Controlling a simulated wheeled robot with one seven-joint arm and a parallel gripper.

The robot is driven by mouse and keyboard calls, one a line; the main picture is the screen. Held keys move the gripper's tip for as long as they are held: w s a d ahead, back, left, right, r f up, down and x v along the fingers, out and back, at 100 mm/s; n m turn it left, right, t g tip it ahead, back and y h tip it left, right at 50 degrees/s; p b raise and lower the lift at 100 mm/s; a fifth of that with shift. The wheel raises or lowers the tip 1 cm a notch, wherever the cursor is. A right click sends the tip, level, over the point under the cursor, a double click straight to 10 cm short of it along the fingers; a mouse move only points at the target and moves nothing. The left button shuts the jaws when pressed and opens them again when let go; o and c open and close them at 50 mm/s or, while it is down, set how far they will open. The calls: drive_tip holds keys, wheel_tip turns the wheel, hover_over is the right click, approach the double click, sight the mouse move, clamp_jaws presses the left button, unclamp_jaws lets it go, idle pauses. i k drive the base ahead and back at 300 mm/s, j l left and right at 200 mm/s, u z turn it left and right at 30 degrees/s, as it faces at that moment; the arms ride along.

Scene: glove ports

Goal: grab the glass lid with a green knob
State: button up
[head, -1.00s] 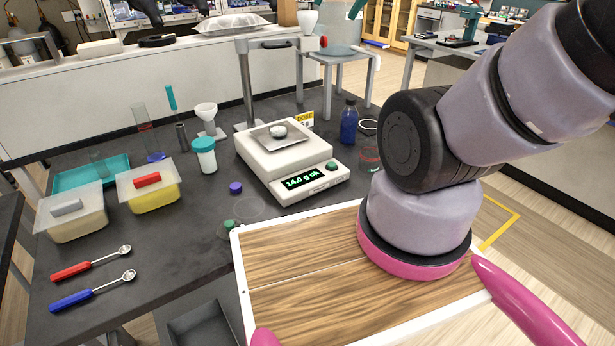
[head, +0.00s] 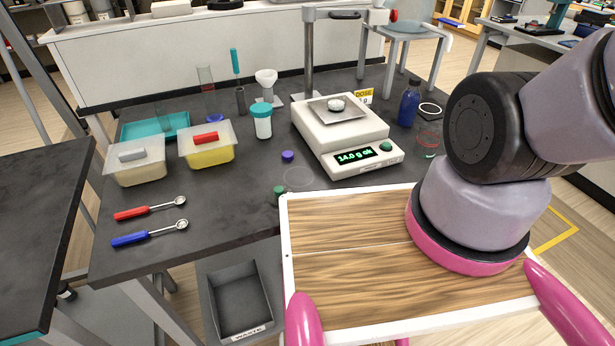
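A small green knob (head: 280,190) shows at the front edge of the dark table, just behind my wooden deck. A faint clear glass disc (head: 298,178) lies flat on the table beside it, up and to the right. I cannot tell whether the knob is fixed to this disc. A purple knob or cap (head: 288,156) stands behind the disc. My gripper is out of view. Only the lower links of my arm show at the right, leading out past the picture's right edge.
A scale (head: 345,130) reading 14.0 g stands behind the disc. A white bottle (head: 263,121) with a teal cap, two lidded tubs (head: 207,146), and red and blue spoons (head: 150,233) are to the left. A grey waste bin (head: 240,298) sits below the table's front edge. A blue bottle (head: 409,103) stands right.

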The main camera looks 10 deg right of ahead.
sight(273, 195)
drive_tip(key=k+l+z, duration=0.1)
drive_tip(key=k+z, duration=0.15)
drive_tip(key=k, duration=0.3)
drive_tip(key=k+l+z, duration=0.3)
drive_tip(key=k, duration=0.2)
drive_tip(key=k+j, duration=0.05)
